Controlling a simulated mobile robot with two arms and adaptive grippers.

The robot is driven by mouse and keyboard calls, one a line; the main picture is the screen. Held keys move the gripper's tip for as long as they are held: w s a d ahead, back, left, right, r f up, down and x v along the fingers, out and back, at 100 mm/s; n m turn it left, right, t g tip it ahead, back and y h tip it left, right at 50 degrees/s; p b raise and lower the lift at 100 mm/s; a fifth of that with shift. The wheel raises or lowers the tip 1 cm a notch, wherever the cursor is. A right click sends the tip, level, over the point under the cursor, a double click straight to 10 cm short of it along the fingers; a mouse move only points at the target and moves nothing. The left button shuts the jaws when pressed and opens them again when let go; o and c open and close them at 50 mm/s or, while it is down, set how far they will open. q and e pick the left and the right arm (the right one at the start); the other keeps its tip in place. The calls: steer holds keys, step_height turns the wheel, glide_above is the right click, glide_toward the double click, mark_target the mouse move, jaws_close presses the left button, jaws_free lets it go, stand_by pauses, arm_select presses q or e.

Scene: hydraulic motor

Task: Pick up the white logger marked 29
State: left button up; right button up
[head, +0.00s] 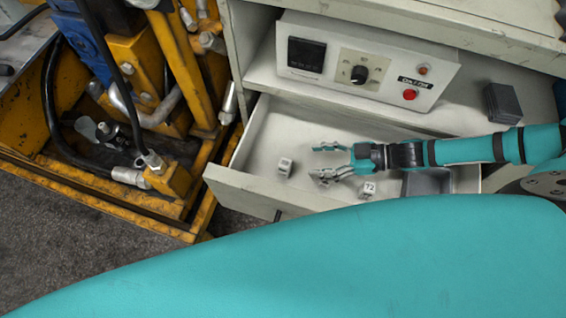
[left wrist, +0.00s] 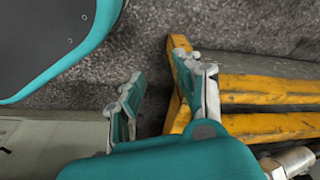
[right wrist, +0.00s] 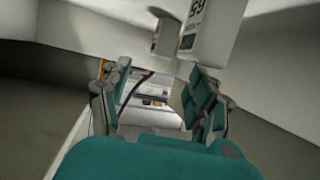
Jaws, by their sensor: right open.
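A small white logger (head: 285,167) stands in the open drawer; its dark marking is too small to read in the head view. A second white logger (head: 368,189), which reads 72, stands nearer the drawer's front. My right gripper (head: 325,165) is open and empty over the drawer, between the two loggers. My left gripper (left wrist: 165,95) is open and empty, away from the drawer.
The drawer's front wall (head: 240,193) borders the loggers. A grey container (head: 427,181) is in the drawer's right part. A control box (head: 366,62) and a dark block (head: 502,103) are on the shelf above. Yellow machinery (head: 150,60) stands at the left.

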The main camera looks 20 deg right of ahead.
mark_target(286, 163)
steer(key=x, duration=0.5)
steer(key=shift+a+b, duration=0.1)
steer(key=shift+b, duration=0.2)
steer(key=x, duration=0.4)
steer(key=shift+a+b, duration=0.15)
steer(key=shift+b, duration=0.2)
arm_select(q)
steer(key=r, duration=0.1)
steer(key=w+r, duration=0.1)
steer(key=r, duration=0.1)
steer(key=w+r, duration=0.1)
steer(key=shift+d+r, duration=0.1)
steer(key=shift+r, duration=0.2)
steer(key=shift+s, duration=0.1)
arm_select(e)
steer(key=shift+r, duration=0.1)
jaws_close()
